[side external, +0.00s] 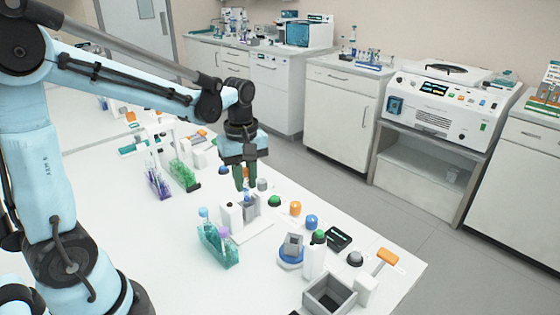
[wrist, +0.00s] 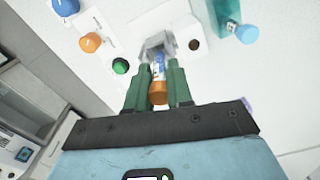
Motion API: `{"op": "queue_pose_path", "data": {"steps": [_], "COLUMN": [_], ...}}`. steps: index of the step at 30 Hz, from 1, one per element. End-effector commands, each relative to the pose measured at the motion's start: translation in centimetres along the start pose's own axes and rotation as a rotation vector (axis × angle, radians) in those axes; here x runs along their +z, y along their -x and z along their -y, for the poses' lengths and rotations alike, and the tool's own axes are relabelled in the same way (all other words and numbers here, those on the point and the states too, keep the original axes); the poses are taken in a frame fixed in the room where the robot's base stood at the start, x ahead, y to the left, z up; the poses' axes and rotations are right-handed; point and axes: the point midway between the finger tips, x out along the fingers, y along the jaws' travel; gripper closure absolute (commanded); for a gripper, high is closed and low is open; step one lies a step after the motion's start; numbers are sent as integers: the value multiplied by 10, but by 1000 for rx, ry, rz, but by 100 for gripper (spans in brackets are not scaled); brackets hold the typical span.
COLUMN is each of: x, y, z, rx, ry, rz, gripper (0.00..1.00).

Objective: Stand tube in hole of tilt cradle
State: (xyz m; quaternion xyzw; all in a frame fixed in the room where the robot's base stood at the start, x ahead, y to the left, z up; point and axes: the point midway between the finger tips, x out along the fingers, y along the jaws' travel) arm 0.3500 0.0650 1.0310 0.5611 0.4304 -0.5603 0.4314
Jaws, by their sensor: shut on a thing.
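My gripper (side external: 244,184) points down above the tilt cradle, with its two green fingers shut on a tube. The tube shows in the wrist view (wrist: 158,70) with a blue-and-white label and an orange cap near the fingers. In the side view only a small blue part of the tube (side external: 246,196) shows below the fingers. The tilt cradle (side external: 231,217) is a white block with a grey holder on a white base plate. The grey holder also shows in the wrist view (wrist: 153,46). The tube's lower end is at the grey holder; I cannot tell whether it is inside the hole.
A teal rack (side external: 217,248) with blue- and purple-capped tubes stands close in front of the cradle. Purple (side external: 157,183) and green (side external: 184,175) racks stand to the left. Orange (side external: 295,208) and blue (side external: 311,222) knobs and a grey open box (side external: 330,294) lie to the right.

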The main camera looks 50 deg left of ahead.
Motion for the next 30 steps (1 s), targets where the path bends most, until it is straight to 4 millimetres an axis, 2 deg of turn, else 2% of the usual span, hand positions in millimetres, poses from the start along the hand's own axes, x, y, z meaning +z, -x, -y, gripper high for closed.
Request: {"op": "queue_pose_path", "data": {"steps": [30], "x": [0], "y": [-12], "z": [0], "rx": [0], "ry": [0], "rz": [0], "gripper": [96]}}
